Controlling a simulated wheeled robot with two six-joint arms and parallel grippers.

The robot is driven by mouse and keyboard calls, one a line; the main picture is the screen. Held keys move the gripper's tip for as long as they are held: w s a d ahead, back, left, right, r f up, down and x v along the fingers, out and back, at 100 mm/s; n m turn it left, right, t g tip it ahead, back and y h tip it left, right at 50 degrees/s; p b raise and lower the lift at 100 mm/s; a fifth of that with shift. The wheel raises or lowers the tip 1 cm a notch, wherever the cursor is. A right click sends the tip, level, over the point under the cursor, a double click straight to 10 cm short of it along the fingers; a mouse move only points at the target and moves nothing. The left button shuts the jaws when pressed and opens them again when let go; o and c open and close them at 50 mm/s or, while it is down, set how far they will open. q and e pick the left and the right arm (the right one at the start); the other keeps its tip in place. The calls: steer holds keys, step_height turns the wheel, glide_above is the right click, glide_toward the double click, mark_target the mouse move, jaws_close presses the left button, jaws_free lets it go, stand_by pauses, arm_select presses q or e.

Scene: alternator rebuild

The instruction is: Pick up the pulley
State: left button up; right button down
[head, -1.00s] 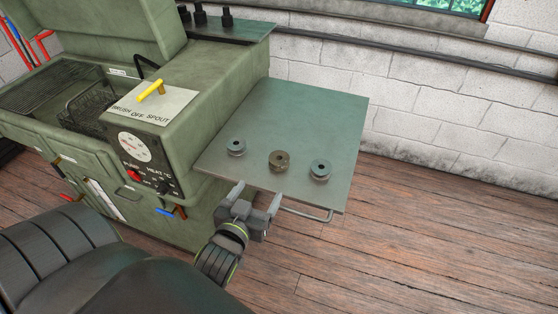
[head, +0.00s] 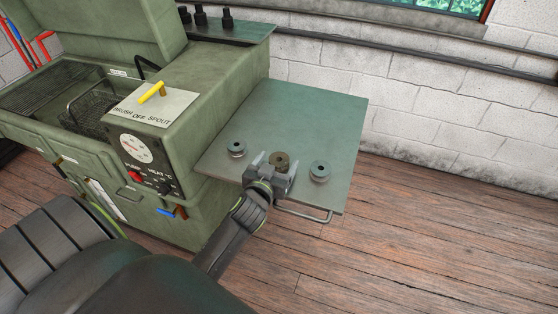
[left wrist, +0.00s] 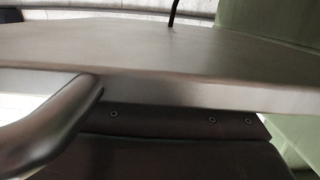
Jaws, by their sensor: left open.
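Three small pulleys stand in a row on the green-grey side shelf (head: 310,105) in the head view. One is grey, on the left (head: 237,149); one is brownish, in the middle (head: 280,158); one is grey, on the right (head: 320,171). My left gripper (head: 276,161) is open at the shelf's front edge. Its two fingers point at the middle pulley, one toward each side of it. I cannot tell whether they touch it. The left wrist view shows the shelf's edge (left wrist: 180,90) and no pulley. My right gripper is not in view.
A green washing machine (head: 205,80) with a dial, a yellow lever (head: 152,92) and a wire basket stands left of the shelf. A metal rail (head: 305,214) runs below the shelf's front edge. The shelf's back half is clear.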

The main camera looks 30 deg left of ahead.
mark_target(281, 154)
arm_select(q)
steer(key=shift+x, duration=1.85)
steer(key=shift+c, duration=0.3)
steer(key=c, duration=1.1)
step_height(281, 154, up, 10)
steer(key=shift+r+p, duration=0.1)
steer(key=shift+p, duration=0.6)
steer(key=shift+c, duration=0.2)
steer(key=s+d+r+m+h, duration=0.2)
steer(key=s+d+r+h, duration=0.1)
steer(key=d+r, duration=1)
step_height(281, 154, up, 3)
steer(key=shift+s+d+f+m+t+h, duration=0.1)
steer(key=shift+s+d+m+t+h, duration=0.2)
steer(key=shift+s, duration=0.4)
